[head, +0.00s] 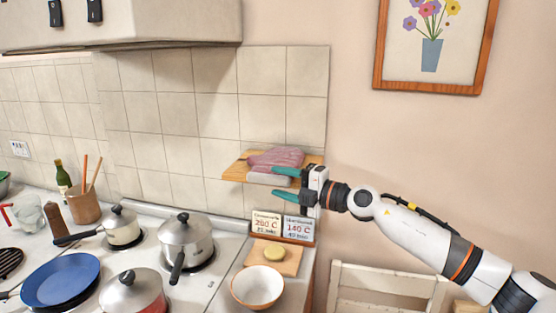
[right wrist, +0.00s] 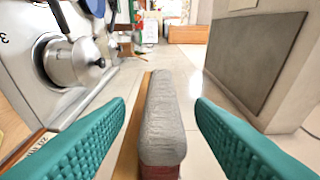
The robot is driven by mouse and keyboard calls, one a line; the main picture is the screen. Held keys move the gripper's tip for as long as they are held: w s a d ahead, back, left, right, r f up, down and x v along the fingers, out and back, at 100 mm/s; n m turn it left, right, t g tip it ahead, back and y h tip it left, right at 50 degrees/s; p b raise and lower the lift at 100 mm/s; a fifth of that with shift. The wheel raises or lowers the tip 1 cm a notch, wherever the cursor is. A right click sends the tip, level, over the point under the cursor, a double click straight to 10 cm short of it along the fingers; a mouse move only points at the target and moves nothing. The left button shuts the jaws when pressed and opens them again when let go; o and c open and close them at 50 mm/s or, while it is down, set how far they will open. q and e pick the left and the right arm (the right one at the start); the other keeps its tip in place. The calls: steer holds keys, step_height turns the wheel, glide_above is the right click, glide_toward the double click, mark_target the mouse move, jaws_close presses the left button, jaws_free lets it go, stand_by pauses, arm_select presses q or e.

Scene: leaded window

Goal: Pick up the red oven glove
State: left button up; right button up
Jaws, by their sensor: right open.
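A pinkish-red, ribbed oven glove (head: 275,157) lies on a wooden wall shelf (head: 236,168) against the tiles in the head view. A pale grey part (head: 268,179) shows at its front; I cannot tell if it is a cuff or a separate piece. My right gripper (head: 278,183) is open at the shelf's front right, its teal fingers one above the other. In the right wrist view the grey piece (right wrist: 162,110), reddish at its near end, lies between the open fingers with gaps on both sides. My left gripper is out of view.
Below the shelf stand two temperature cards (head: 267,226), a small board (head: 287,262) with a yellow round item, and a bowl (head: 258,287). Pots (head: 185,240) and a blue pan (head: 62,279) fill the stove at left. A chair (head: 388,285) stands at right.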

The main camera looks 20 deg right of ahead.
mark_target(271, 179)
steer(key=x, duration=0.3)
steer(key=shift+w+a, duration=0.2)
steer(key=shift+w, duration=0.05)
steer(key=shift+s+d, duration=0.1)
steer(key=shift+s, duration=0.05)
steer(key=shift+c, duration=2)
jaws_close()
steer(key=shift+r, duration=0.1)
